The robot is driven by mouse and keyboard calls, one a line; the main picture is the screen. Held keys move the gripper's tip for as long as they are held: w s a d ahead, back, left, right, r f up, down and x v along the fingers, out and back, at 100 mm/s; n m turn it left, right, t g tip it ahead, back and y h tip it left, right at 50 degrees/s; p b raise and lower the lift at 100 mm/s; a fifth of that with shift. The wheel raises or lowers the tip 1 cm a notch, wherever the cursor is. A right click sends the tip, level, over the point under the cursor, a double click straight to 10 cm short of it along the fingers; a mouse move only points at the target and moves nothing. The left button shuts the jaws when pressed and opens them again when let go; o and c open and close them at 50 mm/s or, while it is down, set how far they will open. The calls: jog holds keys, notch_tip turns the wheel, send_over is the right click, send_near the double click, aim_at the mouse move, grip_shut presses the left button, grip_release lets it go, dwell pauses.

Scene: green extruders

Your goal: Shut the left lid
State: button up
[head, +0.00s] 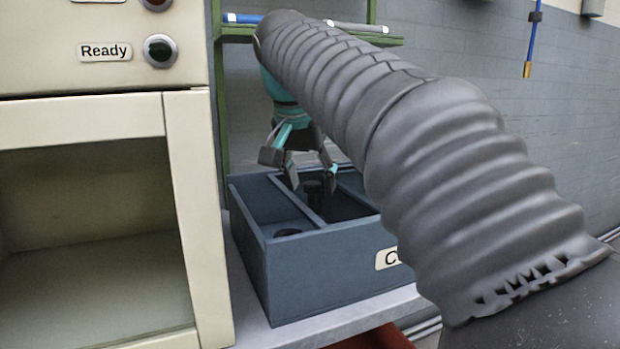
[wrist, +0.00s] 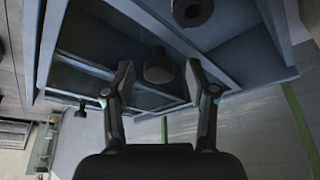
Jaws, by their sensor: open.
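A blue-grey box (head: 325,272) with a divided top stands on a pale ledge. Its left section (head: 262,204) looks recessed, with a dark round knob (head: 287,232) near the front. I cannot clearly make out a separate left lid or its position. A second dark knob (head: 313,188) stands near the middle divider. My gripper (head: 309,176) is open above the box, with its fingers pointing down near this second knob. In the wrist view, a dark knob (wrist: 158,66) shows between the open fingertips (wrist: 159,82), with gaps on both sides. My arm hides the box's right part.
A cream cabinet (head: 195,200) with an open chamber stands close on the left. A green rack (head: 222,100) holding rods is behind the box. A grey wall (head: 560,120) is at the right. Another knob (wrist: 192,10) shows at the wrist view's top.

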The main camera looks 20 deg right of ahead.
jog(key=v, duration=1.2)
dwell(0.4)
